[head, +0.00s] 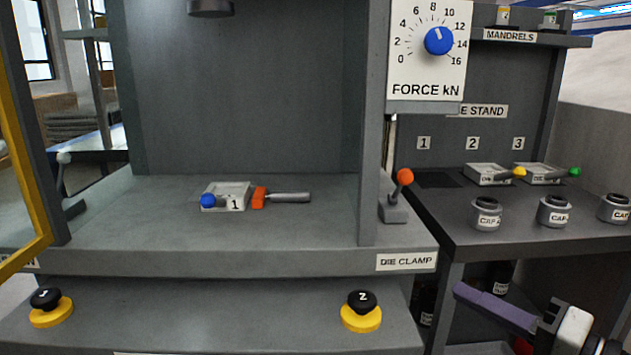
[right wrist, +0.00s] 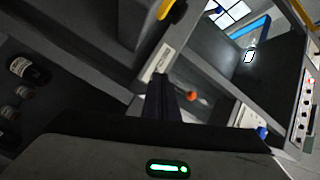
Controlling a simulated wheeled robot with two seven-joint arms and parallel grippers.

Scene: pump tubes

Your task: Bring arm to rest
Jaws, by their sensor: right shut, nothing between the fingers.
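My right gripper (head: 462,291) shows at the lower right of the head view, its purple fingers together and empty. It hangs in front of the die stand, below the counter's level, and touches nothing that I can see. In the right wrist view its dark fingers (right wrist: 163,100) show closed, pointing toward the press. My left gripper is not in view.
An orange-knobbed die clamp lever (head: 404,178) stands at the press bed's right edge. Two yellow-based buttons (head: 361,318) jut out at the front. The die stand (head: 465,215) at the right holds two dies and several caps (head: 487,214). A force dial (head: 438,41) is above.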

